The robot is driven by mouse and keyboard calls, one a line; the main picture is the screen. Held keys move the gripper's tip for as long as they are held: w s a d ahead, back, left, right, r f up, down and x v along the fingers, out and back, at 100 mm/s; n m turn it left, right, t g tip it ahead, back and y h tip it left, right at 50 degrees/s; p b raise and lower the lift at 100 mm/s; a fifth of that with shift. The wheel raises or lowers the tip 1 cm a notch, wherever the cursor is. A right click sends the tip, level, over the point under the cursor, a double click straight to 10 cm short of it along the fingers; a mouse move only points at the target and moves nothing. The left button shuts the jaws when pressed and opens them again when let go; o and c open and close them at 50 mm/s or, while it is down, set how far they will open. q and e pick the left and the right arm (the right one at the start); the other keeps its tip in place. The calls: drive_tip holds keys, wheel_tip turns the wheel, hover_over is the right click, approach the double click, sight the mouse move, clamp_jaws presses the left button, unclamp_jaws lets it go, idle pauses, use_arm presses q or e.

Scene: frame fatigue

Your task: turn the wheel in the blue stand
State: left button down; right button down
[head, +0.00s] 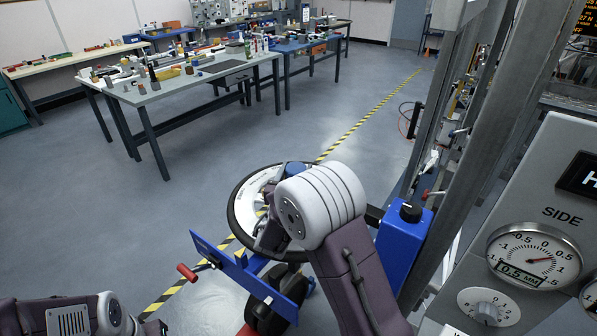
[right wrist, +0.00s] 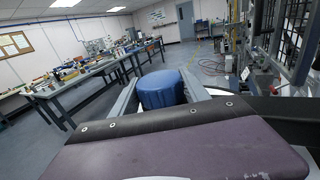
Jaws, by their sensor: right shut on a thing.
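The wheel (head: 233,205) has a dark tyre and a pale inside. It sits in the blue stand (head: 262,283), which has a red-handled lever (head: 187,272) at its left end. My right arm covers much of the wheel in the head view. In the right wrist view, my right gripper (right wrist: 160,86) has its two grey fingers on either side of a round blue knob (right wrist: 166,94), shut on it. A bit of blue (head: 291,167) shows at the wheel's far edge in the head view. My left arm shows at the bottom left; its gripper is out of view.
A grey panel with a dial gauge (head: 533,259) stands close on the right. A blue box (head: 403,240) with a black knob and tall metal posts (head: 480,110) stand right of the wheel. Cluttered workbenches (head: 180,92) are at the back left. The floor between is clear.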

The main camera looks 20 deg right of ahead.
idle(0.3)
drive_tip(key=c, duration=0.6)
unclamp_jaws()
drive_tip(key=shift+d, duration=0.1)
drive_tip(key=shift+o, duration=0.2)
drive_tip(key=b+v, duration=0.1)
drive_tip(key=v, duration=0.8)
drive_tip(key=shift+b, duration=0.35)
